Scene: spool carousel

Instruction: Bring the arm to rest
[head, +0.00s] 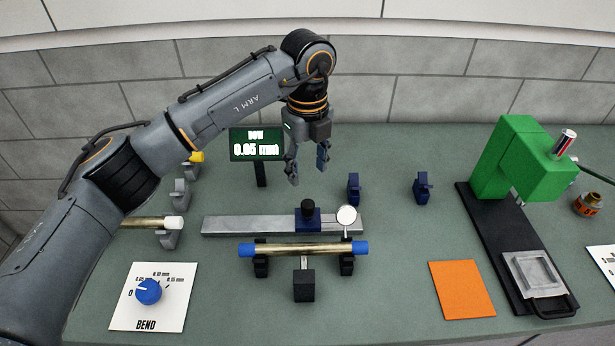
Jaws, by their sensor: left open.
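My left arm comes in from the left and arches over the bench. My left gripper (308,165) points down with its two fingers apart and nothing between them. It hangs above the bench at the back, just right of the display and behind the grey rail. My right gripper does not show.
A brass rod (305,250) with blue ends lies across black supports. Behind it are a grey rail (250,226) and a round dial gauge (346,215). The display (257,145) reads 0.05 mm. A green press (520,160), orange pad (461,289) and blue knob (148,291) stand around.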

